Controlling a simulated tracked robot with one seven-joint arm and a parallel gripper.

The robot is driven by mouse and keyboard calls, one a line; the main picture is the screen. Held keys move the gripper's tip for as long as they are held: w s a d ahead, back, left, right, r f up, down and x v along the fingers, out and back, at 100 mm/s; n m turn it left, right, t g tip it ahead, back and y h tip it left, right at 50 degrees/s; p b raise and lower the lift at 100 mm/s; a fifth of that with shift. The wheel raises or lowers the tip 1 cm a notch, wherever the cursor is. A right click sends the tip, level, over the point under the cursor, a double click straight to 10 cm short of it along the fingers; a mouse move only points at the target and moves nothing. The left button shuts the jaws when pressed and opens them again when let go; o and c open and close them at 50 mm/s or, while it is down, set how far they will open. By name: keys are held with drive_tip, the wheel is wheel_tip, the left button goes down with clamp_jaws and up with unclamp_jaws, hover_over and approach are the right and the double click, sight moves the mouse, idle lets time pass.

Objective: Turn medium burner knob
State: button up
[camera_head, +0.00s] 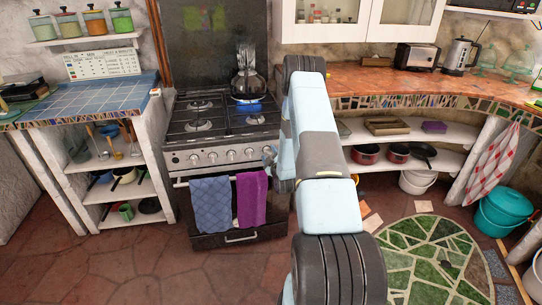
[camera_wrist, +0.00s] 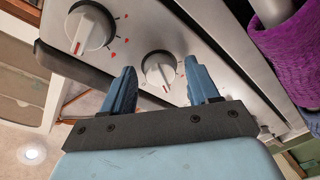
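The stove (camera_head: 222,190) stands left of my arm in the head view, with a row of several white knobs along its front panel (camera_head: 180,161). In the wrist view, one white knob (camera_wrist: 158,71) with a red mark sits between the blue fingertips of my gripper (camera_wrist: 160,68). The fingers are open, with a gap visible on each side of the knob; contact cannot be told. A second knob (camera_wrist: 88,28) is at upper left, outside the fingers. In the head view my gripper (camera_head: 270,159) is at the panel's right end, partly hidden by my arm. Which knob is the medium burner's is not readable.
A blue flame burns under a dark pot (camera_head: 246,79) on the back right burner. A blue towel (camera_head: 211,203) and a purple towel (camera_head: 251,199) hang below the knobs; the purple one is close to my gripper. Shelves flank the stove.

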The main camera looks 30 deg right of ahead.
drive_tip(key=c, duration=0.9)
drive_tip(key=shift+s+d, duration=0.1)
drive_tip(key=shift+d, duration=0.25)
drive_tip(key=shift+a, duration=0.35)
drive_tip(key=shift+a+m, duration=0.15)
drive_tip(key=shift+m, duration=0.55)
drive_tip(key=m, duration=0.5)
drive_tip(key=shift+w+a+f+m+t, duration=0.2)
drive_tip(key=shift+m+t, duration=0.1)
drive_tip(key=shift+m, duration=0.1)
drive_tip(key=m+h, duration=0.1)
drive_tip(key=m, duration=0.4)
drive_tip(key=shift+m, duration=0.3)
